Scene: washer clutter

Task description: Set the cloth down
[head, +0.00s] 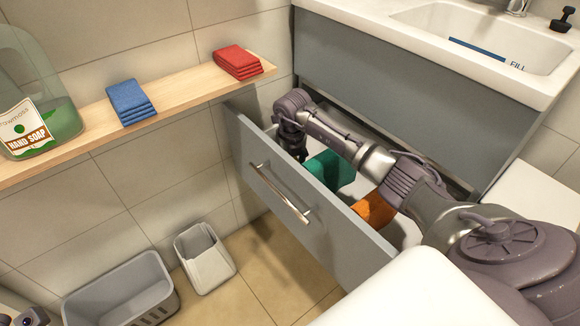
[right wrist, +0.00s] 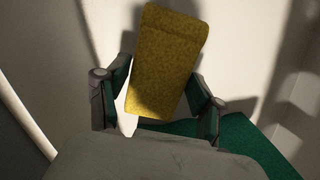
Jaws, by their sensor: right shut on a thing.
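My right gripper (head: 296,152) reaches down into the open grey drawer (head: 300,205), near its left end. In the right wrist view my right gripper (right wrist: 158,112) is shut on a yellow cloth (right wrist: 165,55), which stands up between the fingers. The yellow cloth is hidden in the head view. A green cloth (head: 330,170) lies in the drawer beside the gripper, and it also shows below the right finger in the right wrist view (right wrist: 245,145). An orange cloth (head: 374,209) lies further right, partly behind my arm. A small part of my left gripper (head: 32,317) shows at the lower left corner; its fingers cannot be made out.
A wooden shelf (head: 185,88) on the wall holds a folded blue cloth (head: 130,101), a folded red cloth (head: 237,62) and a hand soap bottle (head: 35,100). A sink (head: 490,40) is above the drawer. A grey basket (head: 125,290) and a small bin (head: 204,258) stand on the floor.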

